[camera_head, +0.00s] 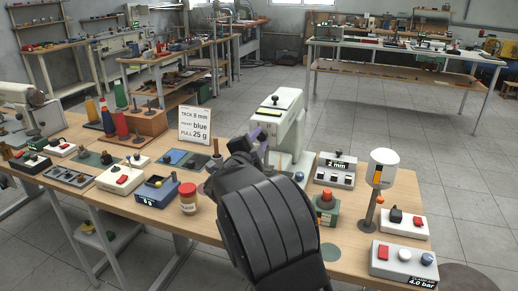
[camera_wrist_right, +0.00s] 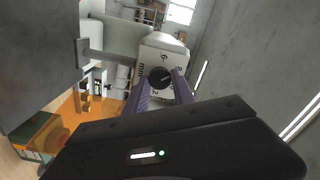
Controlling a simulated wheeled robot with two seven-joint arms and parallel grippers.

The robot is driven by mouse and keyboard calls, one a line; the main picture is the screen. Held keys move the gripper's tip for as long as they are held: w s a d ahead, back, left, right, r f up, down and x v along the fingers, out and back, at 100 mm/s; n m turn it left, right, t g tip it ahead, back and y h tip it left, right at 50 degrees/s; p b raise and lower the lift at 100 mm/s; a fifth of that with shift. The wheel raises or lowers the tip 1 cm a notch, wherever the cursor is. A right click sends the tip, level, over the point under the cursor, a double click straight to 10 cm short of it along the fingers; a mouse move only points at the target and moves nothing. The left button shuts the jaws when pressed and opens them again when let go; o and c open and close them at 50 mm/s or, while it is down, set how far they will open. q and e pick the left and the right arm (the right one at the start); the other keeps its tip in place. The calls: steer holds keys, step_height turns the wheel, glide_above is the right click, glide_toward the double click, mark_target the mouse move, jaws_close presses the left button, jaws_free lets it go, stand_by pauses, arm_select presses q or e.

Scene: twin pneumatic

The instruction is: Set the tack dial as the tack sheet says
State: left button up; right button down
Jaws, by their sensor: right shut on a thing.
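The tack sheet (camera_head: 195,125) stands on the bench and reads "TACK 8 mm", "blue" and "PULL 25 g". The white machine (camera_head: 283,120) stands behind my right gripper (camera_head: 256,146). In the right wrist view, the tack dial (camera_wrist_right: 160,77) is a black knob on the machine's white end face, with a 6 above it and an 8 at its upper right. My right gripper (camera_wrist_right: 160,92) is shut on the knob, one purple finger at each side. The knob's exact pointer direction is too small to tell. My left gripper is out of view.
A grey box (camera_head: 335,170) beside the machine shows "2 mm". A white lamp-like stand (camera_head: 381,170), a green box with a red top (camera_head: 326,207) and a "4.0 bar" panel (camera_head: 404,262) are at the right. A red-lidded jar (camera_head: 188,198) is left of my arm.

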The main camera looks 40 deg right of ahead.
steer(key=shift+m+b, duration=0.7)
steer(key=shift+m, duration=0.2)
steer(key=c, duration=1.1)
jaws_free()
steer(key=shift+o, duration=0.2)
steer(key=v, duration=0.7)
steer(key=shift+s+a, duration=0.25)
steer(key=shift+a, duration=0.1)
